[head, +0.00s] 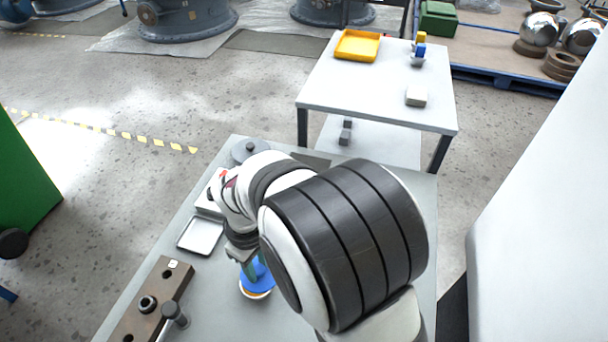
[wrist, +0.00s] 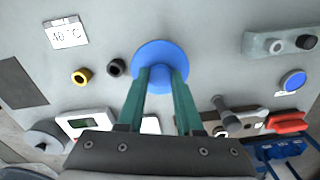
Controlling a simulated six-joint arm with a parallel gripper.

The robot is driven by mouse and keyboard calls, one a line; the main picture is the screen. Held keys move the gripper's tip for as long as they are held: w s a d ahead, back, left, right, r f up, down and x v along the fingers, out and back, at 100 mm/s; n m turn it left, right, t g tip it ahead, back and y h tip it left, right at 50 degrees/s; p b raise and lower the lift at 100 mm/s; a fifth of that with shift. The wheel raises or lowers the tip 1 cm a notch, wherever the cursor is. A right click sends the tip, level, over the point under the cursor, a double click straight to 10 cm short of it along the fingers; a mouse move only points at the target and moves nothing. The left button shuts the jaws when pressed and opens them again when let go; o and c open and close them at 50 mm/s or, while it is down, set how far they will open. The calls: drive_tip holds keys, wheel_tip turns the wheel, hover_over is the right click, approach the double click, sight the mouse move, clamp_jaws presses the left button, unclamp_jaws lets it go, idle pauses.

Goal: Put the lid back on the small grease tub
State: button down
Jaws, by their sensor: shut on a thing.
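My gripper (head: 250,270) points down at the front of the grey bench, its green fingers shut on the blue lid (head: 262,276). In the wrist view the fingertips (wrist: 161,78) meet the round lid (wrist: 160,54) near its middle, seen from above. In the head view a white and orange rim (head: 256,295), seemingly the grease tub, shows just under the lid's front edge. The rest of the tub is hidden by the lid and my arm. I cannot tell whether the lid is seated on the tub or just above it.
A shallow metal tray (head: 200,235) lies left of my gripper. A brown block (head: 140,315) with a dark ring and a bolt-like part is at front left. A grey disc (head: 248,150) lies at the bench's back. A white table (head: 375,95) with a yellow tray (head: 358,45) stands beyond.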

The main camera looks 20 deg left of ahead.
drive_tip(key=shift+w+a+f, duration=0.2)
drive_tip(key=shift+a+f, duration=0.2)
drive_tip(key=shift+a, duration=0.3)
drive_tip(key=shift+a+f, duration=0.1)
drive_tip(key=shift+f, duration=2.05)
drive_tip(key=shift+f, duration=0.15)
unclamp_jaws()
